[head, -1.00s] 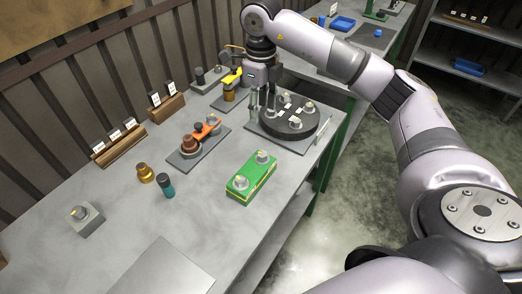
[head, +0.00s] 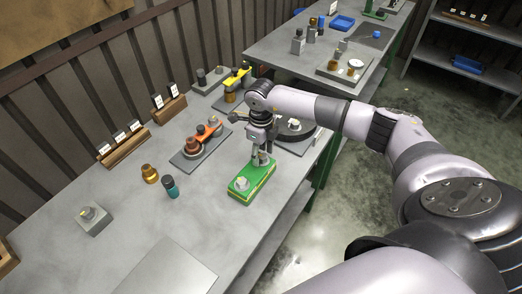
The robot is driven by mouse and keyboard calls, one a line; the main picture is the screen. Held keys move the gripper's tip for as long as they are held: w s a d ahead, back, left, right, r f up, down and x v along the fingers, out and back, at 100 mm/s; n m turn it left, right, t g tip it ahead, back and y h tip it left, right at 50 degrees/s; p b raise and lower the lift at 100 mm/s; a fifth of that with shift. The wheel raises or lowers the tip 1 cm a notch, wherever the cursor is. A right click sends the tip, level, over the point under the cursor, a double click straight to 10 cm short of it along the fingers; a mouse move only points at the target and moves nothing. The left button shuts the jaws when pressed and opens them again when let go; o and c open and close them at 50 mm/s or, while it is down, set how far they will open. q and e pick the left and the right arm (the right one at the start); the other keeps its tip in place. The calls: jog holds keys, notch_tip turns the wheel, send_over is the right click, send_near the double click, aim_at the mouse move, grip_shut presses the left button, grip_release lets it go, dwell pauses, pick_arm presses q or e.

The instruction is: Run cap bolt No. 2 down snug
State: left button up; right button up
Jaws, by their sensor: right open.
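My right gripper (head: 262,161) is open, pointing down over the far end of the green block (head: 252,187). Its fingers are around or just above the bolt there, which they mostly hide; I cannot tell if they touch it. A second grey bolt head (head: 241,182) stands on the near end of the block. Behind my arm is a round dark disc (head: 299,135) on a flat plate, with a bolt head (head: 295,124) showing on it. Most of the disc is hidden, and I cannot read which bolt is No. 2. My left gripper is not in view.
A fixture with an orange lever (head: 208,132) lies left of the gripper. A brass part (head: 149,173) and a teal cylinder (head: 171,187) stand nearer. A grey block (head: 93,219) is at left. Wooden card racks (head: 124,143) line the wall. The table's front middle is clear.

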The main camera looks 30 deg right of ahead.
jog(key=shift+f, duration=0.3)
jog(key=shift+c, duration=0.5)
grip_shut()
